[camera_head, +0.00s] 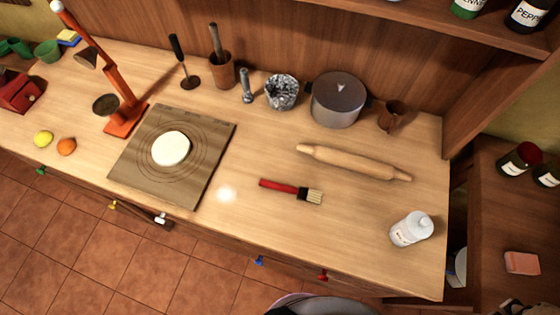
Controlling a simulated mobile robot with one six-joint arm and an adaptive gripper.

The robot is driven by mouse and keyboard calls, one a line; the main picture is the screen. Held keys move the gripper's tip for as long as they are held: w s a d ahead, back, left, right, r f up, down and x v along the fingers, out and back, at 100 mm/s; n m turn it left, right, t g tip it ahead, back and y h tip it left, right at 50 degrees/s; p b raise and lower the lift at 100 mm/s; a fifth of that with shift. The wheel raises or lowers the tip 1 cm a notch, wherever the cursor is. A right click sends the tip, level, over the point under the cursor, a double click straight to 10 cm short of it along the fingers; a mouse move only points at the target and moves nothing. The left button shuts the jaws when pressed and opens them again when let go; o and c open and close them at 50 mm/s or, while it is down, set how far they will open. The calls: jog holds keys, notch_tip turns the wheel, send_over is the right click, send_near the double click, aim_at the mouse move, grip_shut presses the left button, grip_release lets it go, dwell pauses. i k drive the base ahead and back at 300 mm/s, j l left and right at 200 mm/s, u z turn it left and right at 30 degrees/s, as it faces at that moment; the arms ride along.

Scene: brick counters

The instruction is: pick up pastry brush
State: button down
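The pastry brush (291,191) lies flat on the wooden counter (255,240), near its front edge. It has a red handle pointing left, a dark ferrule and pale bristles pointing right. Nothing covers it and nothing touches it. My gripper is not in view.
A rolling pin (353,162) lies behind the brush. A board with dough (132,169) is to the left, a white bottle (410,229) to the right. A lidded pot (338,100) stands at the back. The counter around the brush is clear. A dark rounded object (325,306) shows at the bottom edge.

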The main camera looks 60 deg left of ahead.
aim_at(312, 196)
jog(key=u, duration=2.1)
